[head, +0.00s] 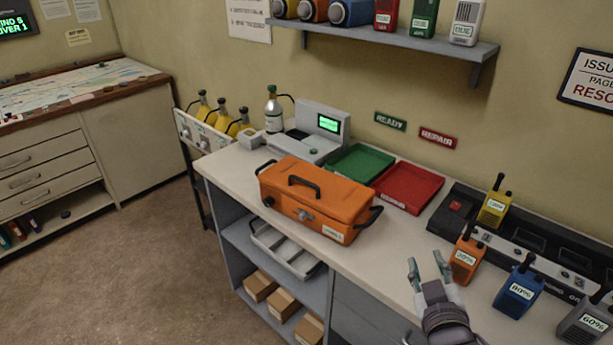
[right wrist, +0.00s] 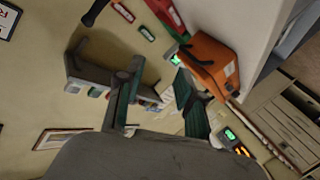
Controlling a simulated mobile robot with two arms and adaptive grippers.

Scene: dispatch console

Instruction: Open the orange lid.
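The orange case (head: 316,199) stands on the counter (head: 385,250) with its orange lid (head: 318,184) closed. The lid has a black handle (head: 304,187) on top, and a latch (head: 305,215) shows on the front. Black side handles stick out at both ends. My right gripper (head: 429,270) is open and empty at the counter's front edge, to the right of the case and apart from it. In the right wrist view the two fingers of my right gripper (right wrist: 158,105) are spread, with the orange case (right wrist: 210,62) beyond them. My left gripper is not in view.
A green tray (head: 359,162) and a red tray (head: 408,186) lie behind the case. A charging dock (head: 535,236) and several radios, one orange (head: 467,257) and one blue (head: 518,290), are at the right. A shelf (head: 390,40) hangs above. The counter between case and radios is clear.

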